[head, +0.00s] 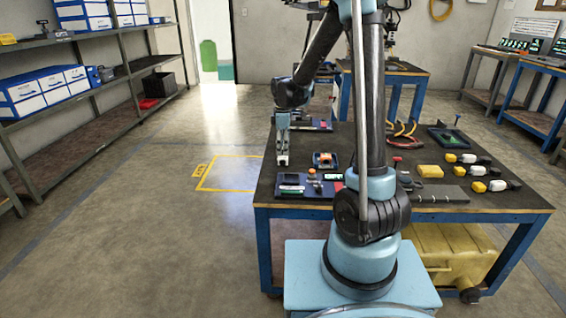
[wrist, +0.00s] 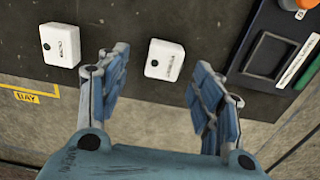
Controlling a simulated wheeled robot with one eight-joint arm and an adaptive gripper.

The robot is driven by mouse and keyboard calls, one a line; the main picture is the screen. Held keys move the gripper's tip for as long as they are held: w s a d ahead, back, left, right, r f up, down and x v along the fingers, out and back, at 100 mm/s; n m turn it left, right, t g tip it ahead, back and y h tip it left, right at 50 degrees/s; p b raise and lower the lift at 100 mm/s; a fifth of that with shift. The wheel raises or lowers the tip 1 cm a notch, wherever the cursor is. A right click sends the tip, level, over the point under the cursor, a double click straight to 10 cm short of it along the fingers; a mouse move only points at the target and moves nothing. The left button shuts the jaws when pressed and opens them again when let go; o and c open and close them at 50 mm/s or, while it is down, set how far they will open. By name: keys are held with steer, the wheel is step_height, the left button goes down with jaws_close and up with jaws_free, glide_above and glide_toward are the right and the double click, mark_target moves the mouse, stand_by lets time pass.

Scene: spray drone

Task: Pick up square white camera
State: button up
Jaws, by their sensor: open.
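Two small white boxes lie on the dark tabletop in the wrist view, and I cannot tell for certain which is the square white camera. One white box (wrist: 165,61), with a small dark dot and a printed label, lies between and just beyond my fingertips. The other white box (wrist: 60,45), with a green dot, lies to the left, outside my fingers. My gripper (wrist: 158,84) is open with nothing held. In the head view my gripper (head: 283,146) points down at the table's left edge, just above a small white shape partly hidden by it.
A dark tray-like device (wrist: 268,52) lies right of my fingers. On the worktable (head: 430,205) are a blue device (head: 304,186), a yellow block (head: 429,171) and several yellow-and-white pieces. Open floor with a yellow marked bay (head: 225,174) lies left of the table.

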mark_target(283, 157)
steer(key=shift+s+f, duration=0.15)
steer(key=shift+f, duration=1.2)
steer(key=shift+s+f, duration=0.1)
steer(key=shift+f, duration=1.2)
steer(key=c, duration=1.2)
